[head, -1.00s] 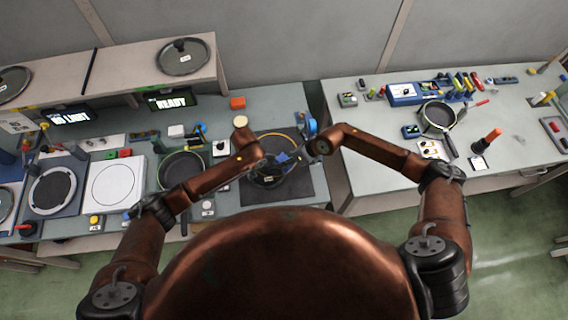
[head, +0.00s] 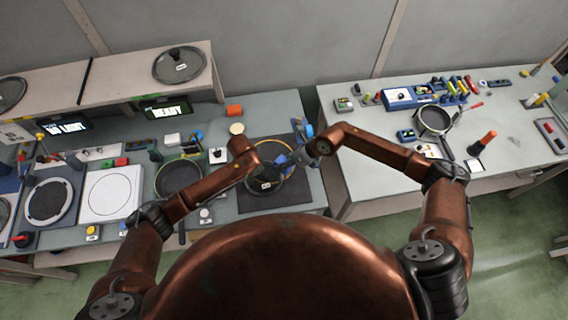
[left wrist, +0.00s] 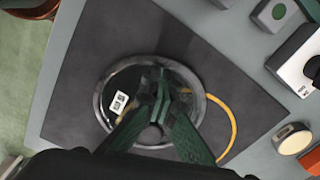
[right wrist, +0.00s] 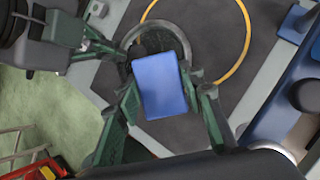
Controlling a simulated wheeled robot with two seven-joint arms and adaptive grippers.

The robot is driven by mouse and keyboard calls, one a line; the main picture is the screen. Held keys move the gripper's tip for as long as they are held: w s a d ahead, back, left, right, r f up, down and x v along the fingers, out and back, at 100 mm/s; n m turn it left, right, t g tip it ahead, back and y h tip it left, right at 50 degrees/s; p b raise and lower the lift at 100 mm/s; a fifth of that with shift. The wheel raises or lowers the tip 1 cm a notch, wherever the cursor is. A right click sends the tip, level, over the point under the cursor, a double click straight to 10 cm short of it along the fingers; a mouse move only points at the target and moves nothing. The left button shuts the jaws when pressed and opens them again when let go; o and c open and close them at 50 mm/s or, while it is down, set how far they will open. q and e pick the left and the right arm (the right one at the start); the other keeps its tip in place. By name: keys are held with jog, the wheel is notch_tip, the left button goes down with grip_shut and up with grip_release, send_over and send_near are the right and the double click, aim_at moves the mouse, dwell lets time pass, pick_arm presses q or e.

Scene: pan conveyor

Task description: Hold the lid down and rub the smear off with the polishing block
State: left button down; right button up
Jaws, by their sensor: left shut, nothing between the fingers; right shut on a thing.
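The glass lid (head: 265,186) with its metal rim lies on a dark mat; its rim also shows in the left wrist view (left wrist: 102,100). A white label is on the glass, with a faint yellowish patch beside it that may be the smear. My left gripper (left wrist: 158,82) is shut and empty, over the lid's middle; contact with the knob is hard to tell. My right gripper (right wrist: 165,92) is shut on the blue polishing block (right wrist: 160,84), which is above the lid's edge and hides part of it. I cannot tell whether the block touches the glass.
A yellow ring (left wrist: 234,122) lies on the dark mat (left wrist: 85,55) around one side of the lid. A pan (head: 180,176) stands to the left. A gap separates the right table (head: 365,185).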

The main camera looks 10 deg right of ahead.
pick_arm(q)
jog(key=shift+s+f, duration=0.15)
pick_arm(e)
jog(key=shift+r, duration=0.1)
